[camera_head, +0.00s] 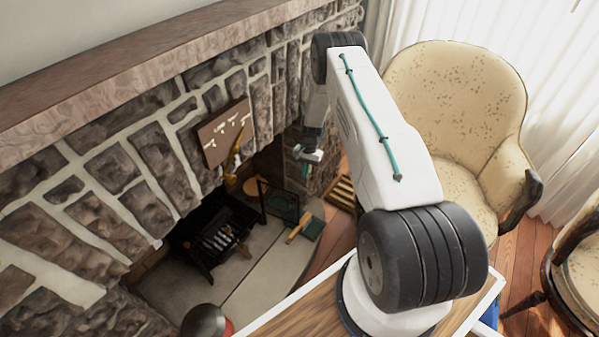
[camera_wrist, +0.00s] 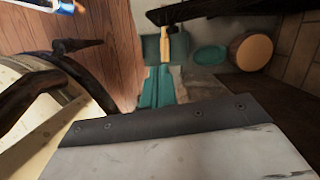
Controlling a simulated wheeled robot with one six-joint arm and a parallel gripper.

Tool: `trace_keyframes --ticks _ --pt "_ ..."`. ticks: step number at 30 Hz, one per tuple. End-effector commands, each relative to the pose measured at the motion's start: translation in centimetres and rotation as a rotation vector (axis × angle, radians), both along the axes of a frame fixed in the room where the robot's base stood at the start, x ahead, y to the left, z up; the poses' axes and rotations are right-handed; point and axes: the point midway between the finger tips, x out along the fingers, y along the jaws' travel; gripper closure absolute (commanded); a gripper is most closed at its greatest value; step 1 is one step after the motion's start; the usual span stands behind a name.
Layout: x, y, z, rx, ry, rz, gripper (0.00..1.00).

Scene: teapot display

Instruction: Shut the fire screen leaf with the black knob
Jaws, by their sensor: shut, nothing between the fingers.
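The fire screen leaf (camera_head: 283,203) is a dark mesh panel in a black frame, standing upright on the hearth in front of the fireplace. I cannot make out its black knob in either view. A long black bar (camera_wrist: 225,9) at the top of the wrist view looks like the leaf's top edge. My gripper (camera_head: 305,171) hangs above and a little right of the leaf in the head view, apart from it. Its teal fingers (camera_wrist: 160,72) are shut and empty in the wrist view.
A wooden-handled brush (camera_head: 298,227) rests by a green box (camera_head: 313,228) near the leaf. A black grate (camera_head: 218,237) stands to the left. A cream armchair (camera_head: 455,105) is at the right. Pale hearth floor (camera_head: 262,275) lies open in front.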

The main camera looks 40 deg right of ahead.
Motion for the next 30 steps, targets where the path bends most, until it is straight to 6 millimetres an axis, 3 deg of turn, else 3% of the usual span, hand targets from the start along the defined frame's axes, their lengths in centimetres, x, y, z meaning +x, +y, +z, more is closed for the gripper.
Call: trace_keyframes --ticks 8,16,27,28,30 --pt "-0.8 1.3 -5.9 0.001 0.002 0.001 1.00" --pt "-2.4 4.4 -5.6 0.002 0.001 0.003 1.00" --pt "-2.6 5.0 -5.6 0.000 0.000 0.004 1.00" --pt "-2.6 7.2 -5.5 0.001 0.002 0.012 1.00" --pt "-2.7 5.9 -5.6 0.001 0.001 0.005 1.00"
